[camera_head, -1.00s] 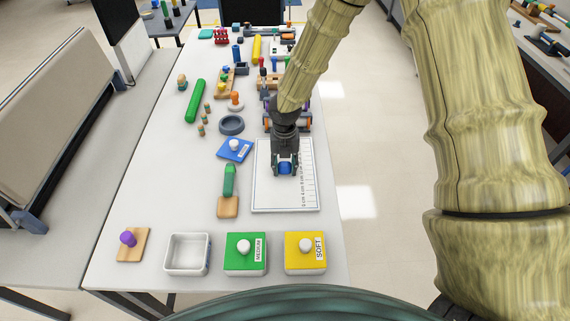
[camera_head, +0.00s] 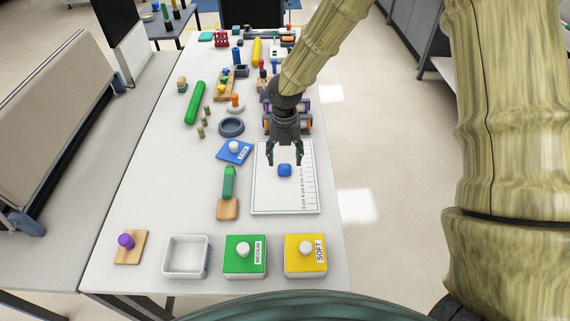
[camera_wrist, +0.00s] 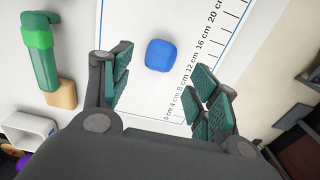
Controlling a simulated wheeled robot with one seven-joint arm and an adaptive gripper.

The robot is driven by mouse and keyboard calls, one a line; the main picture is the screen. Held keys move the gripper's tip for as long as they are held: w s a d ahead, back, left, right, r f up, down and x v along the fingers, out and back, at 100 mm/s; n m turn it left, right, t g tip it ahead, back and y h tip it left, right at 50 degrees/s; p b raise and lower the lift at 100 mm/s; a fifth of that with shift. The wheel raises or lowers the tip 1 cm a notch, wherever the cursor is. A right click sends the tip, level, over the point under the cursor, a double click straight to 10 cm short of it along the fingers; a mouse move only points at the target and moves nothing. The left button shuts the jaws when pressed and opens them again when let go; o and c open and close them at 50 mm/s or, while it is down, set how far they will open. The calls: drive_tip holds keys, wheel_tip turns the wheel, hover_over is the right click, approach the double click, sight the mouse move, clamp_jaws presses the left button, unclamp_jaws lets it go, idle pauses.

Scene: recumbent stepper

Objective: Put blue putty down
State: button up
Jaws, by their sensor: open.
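The blue putty (camera_head: 284,170) is a small rounded lump resting on the white board with a centimetre scale (camera_head: 268,203). My gripper (camera_head: 285,160) is open and empty, raised above the board just behind the putty. In the wrist view the putty (camera_wrist: 160,55) lies on the board beyond the fingertips, and the open fingers (camera_wrist: 163,85) are spread wide with nothing between them. The putty is apart from both fingers.
An open white box (camera_head: 187,272), a green MEDIUM box (camera_head: 245,268) and a yellow SOFT box (camera_head: 305,268) stand at the table's front edge. A blue lid (camera_head: 231,155) and a green-handled tool (camera_head: 229,182) lie left of the board.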

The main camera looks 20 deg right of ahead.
sight(285, 169)
wheel_tip(285, 169, up, 7)
drive_tip(key=shift+f+b, duration=0.2)
drive_tip(key=shift+b, duration=0.2)
